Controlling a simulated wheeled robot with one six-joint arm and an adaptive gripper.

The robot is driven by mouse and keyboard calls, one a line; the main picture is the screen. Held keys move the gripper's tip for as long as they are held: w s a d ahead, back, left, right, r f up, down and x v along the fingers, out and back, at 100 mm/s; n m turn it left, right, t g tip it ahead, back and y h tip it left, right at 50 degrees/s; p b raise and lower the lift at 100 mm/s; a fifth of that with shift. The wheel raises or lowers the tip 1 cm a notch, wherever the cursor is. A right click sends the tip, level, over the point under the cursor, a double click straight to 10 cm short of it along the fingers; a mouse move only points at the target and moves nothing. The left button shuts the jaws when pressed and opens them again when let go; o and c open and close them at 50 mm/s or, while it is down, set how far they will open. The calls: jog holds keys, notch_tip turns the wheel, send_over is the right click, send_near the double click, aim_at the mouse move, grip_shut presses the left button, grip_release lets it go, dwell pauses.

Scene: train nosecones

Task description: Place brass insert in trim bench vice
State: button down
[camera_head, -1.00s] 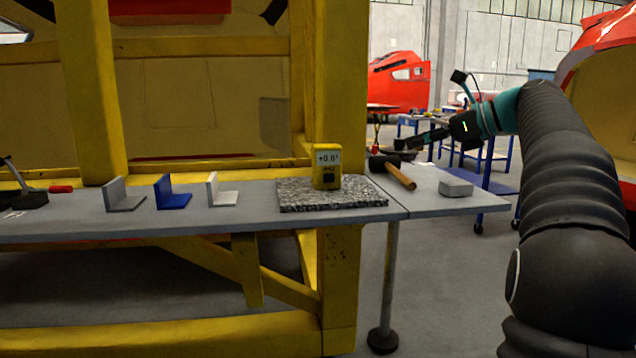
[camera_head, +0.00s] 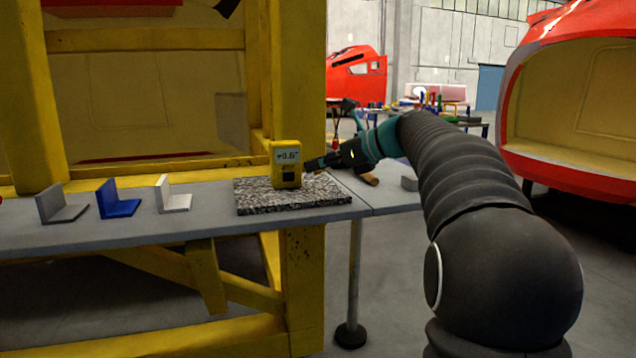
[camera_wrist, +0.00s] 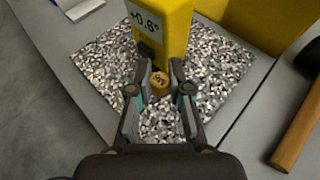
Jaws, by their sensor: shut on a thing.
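A small round brass insert (camera_wrist: 160,79) with dark marks on its top sits between my fingertips in the wrist view. My gripper (camera_wrist: 161,88) is shut on it, above the speckled granite plate (camera_wrist: 95,62) and just in front of a yellow digital gauge (camera_wrist: 172,28). I cannot tell whether the insert touches the plate or the gauge. In the head view my gripper (camera_head: 314,164) reaches in from the right, beside the gauge (camera_head: 286,165); the insert is hidden there. I cannot make out the trim bench vice in either view.
Grey, blue and white angle brackets (camera_head: 118,199) stand left of the granite plate (camera_head: 290,203) on the grey bench (camera_head: 225,218). A hammer handle (camera_wrist: 298,132) lies to the right. A yellow frame post (camera_head: 299,90) rises behind. A cluttered table (camera_head: 470,121) stands farther back.

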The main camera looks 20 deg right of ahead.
jog(key=shift+f+b, duration=0.4)
jog(key=shift+f, duration=1.6)
jog(key=shift+f, duration=0.15)
jog(key=c, duration=1.1)
grip_release()
jog(key=shift+r, duration=0.2)
jog(key=v, duration=1.2)
jog(key=shift+f, duration=0.15)
